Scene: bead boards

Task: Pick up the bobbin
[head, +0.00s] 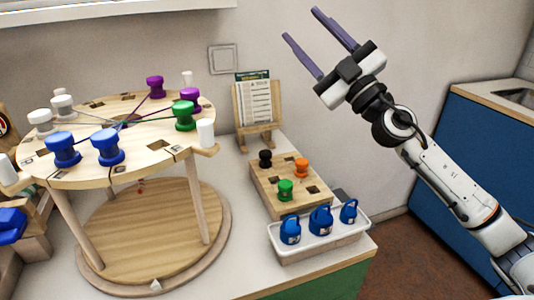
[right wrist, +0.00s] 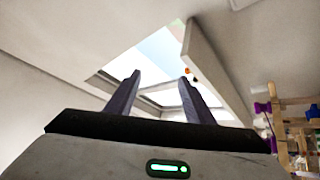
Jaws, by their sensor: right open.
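Bobbins stand on the round wooden board at left in the head view: two blue (head: 108,147), a green (head: 184,116), two purple (head: 155,87) and pale ones (head: 62,104). Threads run between some of them and the board's middle. A small wooden block (head: 262,188) holds a black bobbin (head: 265,158), an orange bobbin (head: 301,168) and a green bobbin (head: 286,190). My right gripper (head: 300,23) is open and empty, raised up and right of the block, far from every bobbin. Its fingers (right wrist: 160,76) point up past a window in the right wrist view. My left gripper is out of view.
A white tray (head: 316,240) with blue containers (head: 320,220) sits in front of the block. A card on a wooden stand (head: 257,105) stands behind it. The round board stands on legs over a wooden disc (head: 150,230). A blue cabinet (head: 465,140) is at right.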

